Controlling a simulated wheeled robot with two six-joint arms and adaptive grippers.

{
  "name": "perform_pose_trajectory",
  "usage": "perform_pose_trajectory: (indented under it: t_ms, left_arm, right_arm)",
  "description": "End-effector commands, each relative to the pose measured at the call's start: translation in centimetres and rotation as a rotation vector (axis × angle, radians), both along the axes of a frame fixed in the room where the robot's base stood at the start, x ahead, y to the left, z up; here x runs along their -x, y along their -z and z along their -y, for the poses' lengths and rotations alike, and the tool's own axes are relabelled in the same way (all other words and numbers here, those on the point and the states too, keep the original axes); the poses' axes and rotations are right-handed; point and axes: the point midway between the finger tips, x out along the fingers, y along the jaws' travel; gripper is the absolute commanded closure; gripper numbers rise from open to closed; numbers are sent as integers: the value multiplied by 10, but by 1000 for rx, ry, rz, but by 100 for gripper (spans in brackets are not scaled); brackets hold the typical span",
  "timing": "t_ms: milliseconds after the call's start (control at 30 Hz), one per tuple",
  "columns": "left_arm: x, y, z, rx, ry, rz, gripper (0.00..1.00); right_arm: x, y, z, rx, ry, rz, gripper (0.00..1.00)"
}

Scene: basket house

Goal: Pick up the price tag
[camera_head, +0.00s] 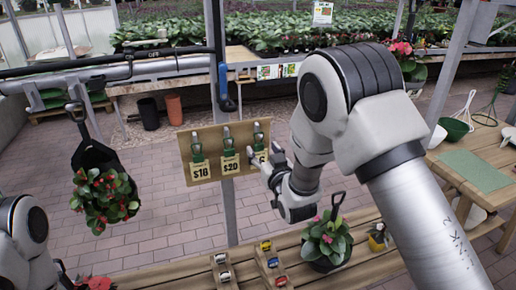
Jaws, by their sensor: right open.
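A tan board (184,150) stands upright near the middle and carries price tags in a row. The left tag (200,171) reads $18 and the middle tag (230,164) reads $20. A third tag (261,156) at the right is partly hidden by my right gripper. Each tag hangs under a green and silver clip. My right gripper (264,157) is open, with its fingers at the third tag; whether they touch it I cannot tell. My left arm shows at the lower left edge, with no clear view of its gripper.
A wooden bench (180,277) in front holds toy cars in small trays and a potted red-flowered plant (327,240). A black-potted plant (104,190) hangs left. A metal post (222,100) rises behind the board. A wooden table (460,165) stands right.

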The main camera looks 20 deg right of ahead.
Motion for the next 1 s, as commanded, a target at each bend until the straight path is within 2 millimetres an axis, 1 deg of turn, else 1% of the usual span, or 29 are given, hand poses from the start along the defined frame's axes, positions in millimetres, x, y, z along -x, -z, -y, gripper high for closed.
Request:
perform_pose_trajectory:
  t_ms: [33,100,200,300,433,467,500,567,600,1000]
  left_arm:
    - [0,-13,0,0,0,1,60]
    - [0,-22,0,0,0,1,60]
    - [-1,-24,0,0,0,1,60]
    - [0,-24,0,0,0,1,60]
    - [0,-22,0,0,0,1,60]
    - [0,-22,0,0,0,1,60]
    - [0,-22,0,0,0,1,60]
    - [0,-22,0,0,0,1,60]
    - [0,-22,0,0,0,1,60]
    - [0,-21,0,0,0,1,60]
  right_arm:
    - [-9,-8,0,0,0,1,38]
    - [-22,-10,0,0,0,0,38]
    - [-37,-6,-1,0,0,-1,38]
    - [-41,-4,-1,0,0,-1,38]
    - [-41,-3,-1,0,0,-1,38]
    - [-41,-3,-1,0,0,-1,45]
    - [-41,-3,-1,0,0,-1,59]
    - [-41,-3,-1,0,0,-1,80]
    - [-40,-3,-1,0,0,-1,88]
    - [-40,-4,-1,0,0,-1,88]
